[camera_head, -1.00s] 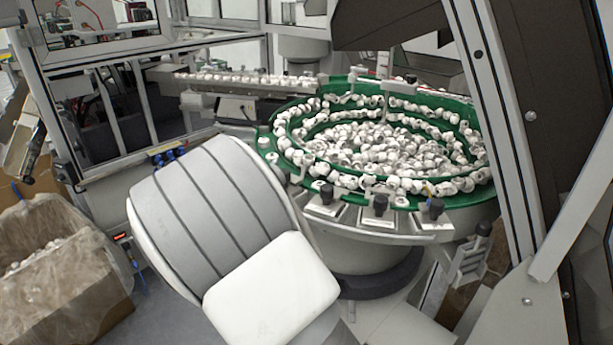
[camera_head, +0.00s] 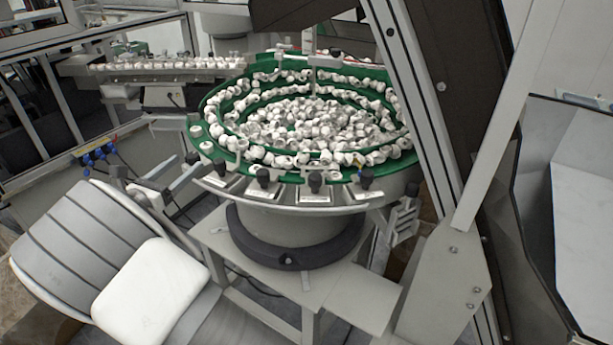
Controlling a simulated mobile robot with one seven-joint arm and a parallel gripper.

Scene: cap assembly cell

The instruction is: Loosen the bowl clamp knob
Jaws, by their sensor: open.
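The bowl (camera_head: 240,165) is a large green feeder bowl full of white caps, on a grey drum. Several black knobs stand along its front rim: a left one (camera_head: 220,168), one right of it (camera_head: 263,178), a middle one (camera_head: 315,182) and a right one (camera_head: 366,178). Another black knob (camera_head: 412,190) is on a bracket at the right. I cannot tell which is the bowl clamp knob. My gripper (camera_head: 182,172) shows partly behind my arm, with grey fingers open and pointing at the bowl's left front. It is apart from the front knobs, left of them.
A feed rail (camera_head: 165,66) with caps runs left from the bowl. A slanted frame post (camera_head: 425,110) and a grey panel (camera_head: 445,280) close off the right side. A bench (camera_head: 350,305) lies under the bowl. Blue fittings (camera_head: 98,153) are at the left.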

